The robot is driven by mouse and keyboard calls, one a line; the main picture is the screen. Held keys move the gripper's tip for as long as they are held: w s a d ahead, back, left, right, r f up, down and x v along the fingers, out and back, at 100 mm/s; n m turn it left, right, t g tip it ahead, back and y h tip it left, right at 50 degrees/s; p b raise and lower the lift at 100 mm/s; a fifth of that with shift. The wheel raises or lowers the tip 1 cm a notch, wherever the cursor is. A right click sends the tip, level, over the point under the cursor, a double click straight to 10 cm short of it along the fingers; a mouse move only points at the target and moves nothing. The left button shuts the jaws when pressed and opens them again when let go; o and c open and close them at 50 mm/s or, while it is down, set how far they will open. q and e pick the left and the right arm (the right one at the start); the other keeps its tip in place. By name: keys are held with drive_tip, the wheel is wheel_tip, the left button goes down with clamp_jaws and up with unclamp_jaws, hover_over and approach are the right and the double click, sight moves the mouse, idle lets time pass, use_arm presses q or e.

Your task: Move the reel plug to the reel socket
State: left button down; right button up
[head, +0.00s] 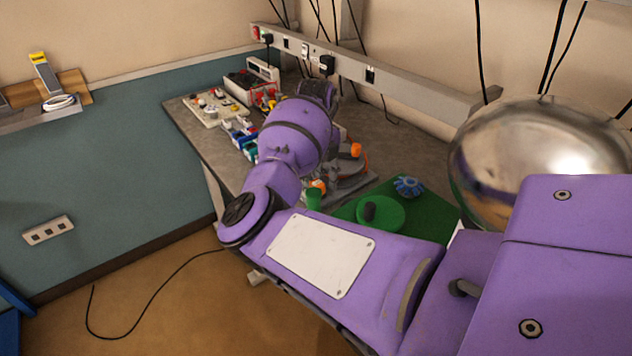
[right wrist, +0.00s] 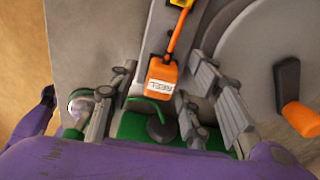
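The orange reel plug (right wrist: 162,77) with a white label lies in the middle of the right wrist view, an orange cable running up from it. My right gripper (right wrist: 158,75) has its grey fingers spread on either side of the plug, with gaps visible. In the head view my purple right arm reaches over the bench and hides most of the gripper. A grey reel (right wrist: 250,55) with an orange crank handle (right wrist: 297,110) is right of the plug; part of it shows behind my arm in the head view. I cannot make out the reel socket. My left gripper is out of view.
A green round drum (head: 385,212) and a blue knob (head: 408,186) are on a green mat (head: 432,218). Electronics boxes (head: 245,85) fill the bench's far left. A socket rail (head: 395,75) runs along the back. A shiny metal dome (head: 530,140) stands at right.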

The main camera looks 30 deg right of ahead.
drive_tip(key=shift+r, duration=0.15)
wheel_tip(320, 180, up, 12)
idle(0.6)
